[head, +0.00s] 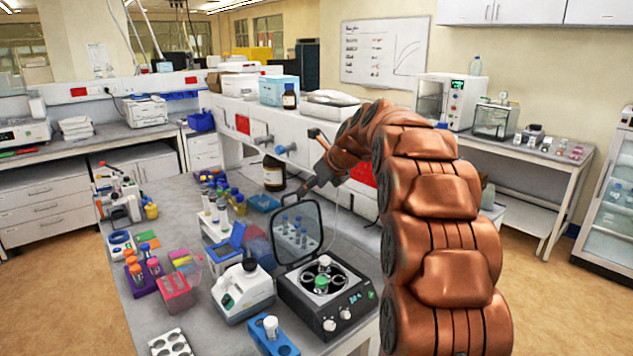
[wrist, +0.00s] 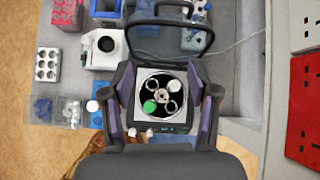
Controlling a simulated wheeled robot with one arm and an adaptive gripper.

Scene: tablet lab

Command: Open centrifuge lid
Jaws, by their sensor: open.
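The centrifuge (head: 352,312) is a dark box with a light top plate, standing on the bench near its front right edge. Its lid (head: 276,237), a dark frame with a clear window, stands raised upright at the back. The round rotor inside is exposed, with a green-capped tube (head: 321,283) in it. The wrist view looks down on the rotor (wrist: 161,93), with the green cap at its lower left and the lid (wrist: 168,38) beyond it. My gripper (head: 310,184) is above the lid in the head view. In the wrist view its spread, empty fingers (wrist: 165,82) frame the centrifuge.
A white vortex mixer (head: 243,289) stands left of the centrifuge. A blue rack (head: 283,345) with a white-capped tube is in front. Racks and bottles crowd the bench to the left. A shelf unit with a red panel (wrist: 303,110) bounds the right side.

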